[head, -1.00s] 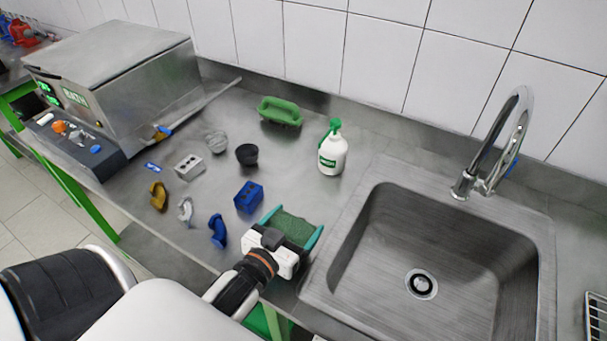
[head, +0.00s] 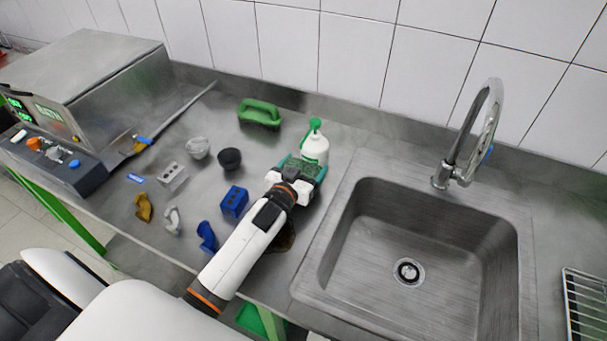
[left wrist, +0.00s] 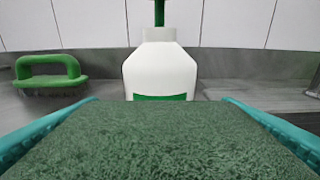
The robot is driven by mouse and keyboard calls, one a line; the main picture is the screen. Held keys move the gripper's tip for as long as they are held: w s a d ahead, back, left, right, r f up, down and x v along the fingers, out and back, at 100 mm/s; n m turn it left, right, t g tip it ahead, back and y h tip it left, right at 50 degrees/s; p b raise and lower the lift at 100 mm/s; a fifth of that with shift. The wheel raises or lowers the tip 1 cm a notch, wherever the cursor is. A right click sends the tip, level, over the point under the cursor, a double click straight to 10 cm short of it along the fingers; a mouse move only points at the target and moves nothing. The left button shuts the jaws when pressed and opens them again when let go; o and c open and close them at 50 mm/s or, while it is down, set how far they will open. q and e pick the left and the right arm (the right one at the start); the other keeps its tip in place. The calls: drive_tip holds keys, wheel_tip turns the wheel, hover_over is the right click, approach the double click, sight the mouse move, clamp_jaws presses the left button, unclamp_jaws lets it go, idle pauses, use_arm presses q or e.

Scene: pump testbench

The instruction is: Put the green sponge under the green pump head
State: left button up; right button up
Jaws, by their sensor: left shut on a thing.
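The green sponge (left wrist: 160,145) is between the teal fingers of my left gripper (head: 302,168), which is shut on it. The sponge also shows in the head view (head: 297,166). The white pump bottle (head: 315,150) with a green label stands upright on the counter, just beyond the sponge. Its green pump head (head: 314,126) points toward the upper part of the head view. In the left wrist view the bottle body (left wrist: 160,68) is straight ahead behind the sponge, and only the green pump stem (left wrist: 159,12) shows at the top edge. My right gripper is not in view.
A green brush (head: 260,113) lies behind on the counter.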

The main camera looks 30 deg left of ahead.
use_arm(q)
wheel_tip(320, 180, down, 3)
drive_tip(key=shift+s+f, duration=0.1)
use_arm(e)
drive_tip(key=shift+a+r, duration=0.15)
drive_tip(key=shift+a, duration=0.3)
use_arm(q)
drive_tip(key=shift+f, duration=0.15)
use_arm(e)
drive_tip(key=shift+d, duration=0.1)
use_arm(q)
drive_tip(key=o, duration=0.8)
drive_tip(key=shift+c, duration=0.2)
drive_tip(key=shift+r, duration=0.25)
drive_tip(key=s, duration=0.4)
drive_tip(key=s+r, duration=0.1)
drive_tip(key=s, duration=0.3)
drive_tip(key=s+b, duration=0.1)
drive_tip(key=s, duration=0.3)
drive_tip(key=shift+d+r, duration=0.3)
drive_tip(key=shift+d, duration=0.05)
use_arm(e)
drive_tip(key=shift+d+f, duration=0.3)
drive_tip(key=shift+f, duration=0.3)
use_arm(q)
drive_tip(key=shift+w, duration=0.1)
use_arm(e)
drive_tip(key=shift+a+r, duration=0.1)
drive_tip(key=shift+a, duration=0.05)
